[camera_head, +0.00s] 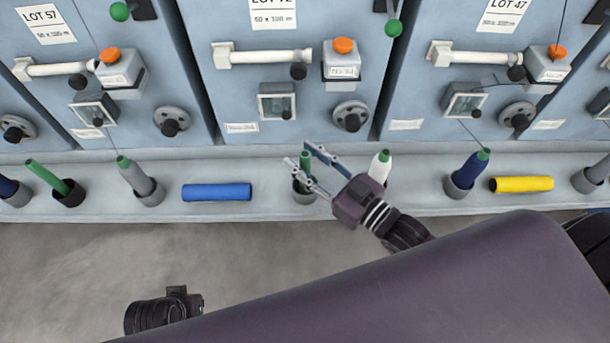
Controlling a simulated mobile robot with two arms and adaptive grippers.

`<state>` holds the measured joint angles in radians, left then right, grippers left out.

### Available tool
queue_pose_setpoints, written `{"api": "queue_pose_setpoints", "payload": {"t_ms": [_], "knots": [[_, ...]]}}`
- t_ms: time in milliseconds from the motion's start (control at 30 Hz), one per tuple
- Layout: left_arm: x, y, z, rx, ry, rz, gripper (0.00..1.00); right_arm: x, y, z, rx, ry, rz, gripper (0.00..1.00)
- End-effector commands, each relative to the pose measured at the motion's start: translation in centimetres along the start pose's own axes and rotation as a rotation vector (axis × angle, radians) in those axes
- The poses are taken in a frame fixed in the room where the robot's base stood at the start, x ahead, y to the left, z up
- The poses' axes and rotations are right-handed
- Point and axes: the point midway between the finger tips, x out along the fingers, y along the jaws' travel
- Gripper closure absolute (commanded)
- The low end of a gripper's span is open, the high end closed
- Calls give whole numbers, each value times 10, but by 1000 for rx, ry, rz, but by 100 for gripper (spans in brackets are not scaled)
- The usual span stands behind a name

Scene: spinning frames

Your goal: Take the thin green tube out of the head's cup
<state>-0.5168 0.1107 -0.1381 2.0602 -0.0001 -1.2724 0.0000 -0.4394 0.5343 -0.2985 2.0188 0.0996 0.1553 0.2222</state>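My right gripper (299,153) reaches in from the lower right. Its two fingers are spread, one on each side of the tube as seen from above. I cannot tell whether either finger touches the tube or how high the fingers are above the ledge. The gripper's body hides part of the ledge right of the cup. My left gripper is not in view.
A white cone with a green tip (380,166) stands close to the right of my gripper. A blue cylinder (217,192) lies left of the cup. Another thin green tube (48,176) leans in a far-left cup. A navy cone (468,170) and yellow cylinder (521,184) are right.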

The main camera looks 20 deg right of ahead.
Motion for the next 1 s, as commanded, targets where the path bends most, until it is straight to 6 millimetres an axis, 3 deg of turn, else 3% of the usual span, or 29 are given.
{"api": "queue_pose_setpoints", "payload": {"t_ms": [200, 533, 1000], "knots": [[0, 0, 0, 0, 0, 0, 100, 0, 0, 0, 0, 0, 0, 65], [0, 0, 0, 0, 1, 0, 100, 0, 0, 0, 0, 0, 0, 100], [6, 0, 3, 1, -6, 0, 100, 0, 0, -11, 0, 2, 0, 100]]}}
